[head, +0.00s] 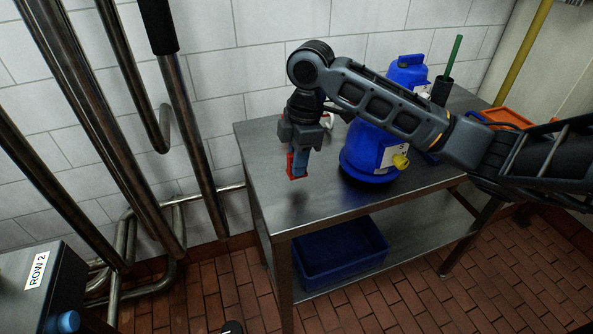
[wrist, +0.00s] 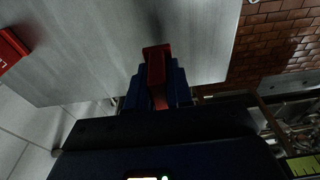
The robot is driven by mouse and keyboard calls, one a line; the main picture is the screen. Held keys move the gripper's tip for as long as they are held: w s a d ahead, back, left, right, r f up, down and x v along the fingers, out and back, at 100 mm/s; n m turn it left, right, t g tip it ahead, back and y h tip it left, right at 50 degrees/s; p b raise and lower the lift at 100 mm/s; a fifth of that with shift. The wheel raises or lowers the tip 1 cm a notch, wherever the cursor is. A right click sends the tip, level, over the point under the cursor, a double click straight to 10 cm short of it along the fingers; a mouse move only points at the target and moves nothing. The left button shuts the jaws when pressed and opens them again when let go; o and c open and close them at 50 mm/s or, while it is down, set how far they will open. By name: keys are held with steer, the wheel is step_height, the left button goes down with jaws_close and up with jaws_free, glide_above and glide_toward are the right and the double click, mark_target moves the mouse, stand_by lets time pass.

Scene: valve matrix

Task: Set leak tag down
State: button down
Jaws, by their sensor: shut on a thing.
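The leak tag appears to be the red piece (head: 291,166) at the end of my gripper (head: 299,167). In the wrist view the red tag (wrist: 155,66) sits between the blue fingers of my gripper (wrist: 156,84), which are shut on it. My gripper points down over the left part of the steel table (head: 262,150). The bare tabletop also shows in the wrist view (wrist: 100,55). I cannot tell whether the tag touches the tabletop.
A blue container (head: 365,158) with a yellow tap stands right of my gripper, with another blue container (head: 408,72) behind. A red object (wrist: 10,48) lies at the wrist view's left. A blue bin (head: 340,255) is on the lower shelf. The table's front left is clear. Pipes (head: 185,110) stand left.

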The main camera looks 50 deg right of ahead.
steer(key=shift+f, duration=1.75)
steer(key=shift+f, duration=0.1)
steer(key=c, duration=1)
jaws_free()
